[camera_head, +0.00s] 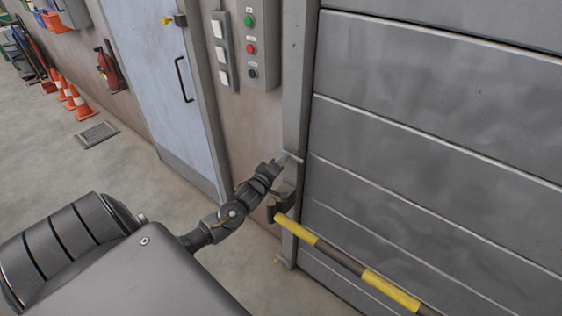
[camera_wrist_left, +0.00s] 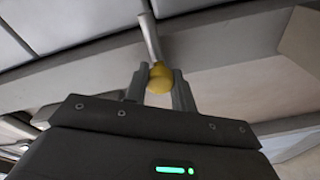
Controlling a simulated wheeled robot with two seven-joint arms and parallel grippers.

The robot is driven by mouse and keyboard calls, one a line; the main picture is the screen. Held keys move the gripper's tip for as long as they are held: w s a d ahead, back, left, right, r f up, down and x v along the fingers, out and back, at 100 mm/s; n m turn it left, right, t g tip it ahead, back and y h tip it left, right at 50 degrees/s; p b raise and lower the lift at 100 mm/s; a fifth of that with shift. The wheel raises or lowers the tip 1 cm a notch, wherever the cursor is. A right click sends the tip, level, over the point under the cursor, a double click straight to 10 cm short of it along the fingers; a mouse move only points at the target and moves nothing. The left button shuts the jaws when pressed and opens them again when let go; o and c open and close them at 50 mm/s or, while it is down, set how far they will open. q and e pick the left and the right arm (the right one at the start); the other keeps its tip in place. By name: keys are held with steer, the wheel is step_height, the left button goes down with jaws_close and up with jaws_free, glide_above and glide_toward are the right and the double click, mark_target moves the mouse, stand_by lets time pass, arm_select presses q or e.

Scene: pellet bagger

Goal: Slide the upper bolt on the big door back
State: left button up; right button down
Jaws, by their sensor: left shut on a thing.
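The big grey panelled door (camera_head: 430,130) fills the right side of the head view, with its frame post (camera_head: 298,90) at its left edge. My left gripper (camera_head: 279,163) is at that post, at the upper bolt, which it mostly hides in the head view. In the left wrist view a yellow knob (camera_wrist_left: 160,77) on a pale bolt rod (camera_wrist_left: 150,38) sits between the two fingers. My left gripper is shut on this knob. A lower bolt with a small yellow knob (camera_head: 277,261) shows further down the post. My right gripper is not in view.
A yellow and black bar (camera_head: 330,254) crosses low in front of the door, its end in a bracket (camera_head: 282,203) just below my gripper. A button box (camera_head: 256,42) and switch panel (camera_head: 223,50) are on the wall. Left are a pale blue door (camera_head: 165,80) and orange cones (camera_head: 82,102).

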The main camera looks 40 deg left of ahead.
arm_select(q)
steer(key=shift+a, duration=2.35)
jaws_close()
steer(key=shift+a+r, duration=0.1)
steer(key=shift+a, duration=0.05)
steer(key=o, duration=1)
jaws_free()
steer(key=shift+s+a, duration=0.1)
steer(key=shift+a, duration=0.05)
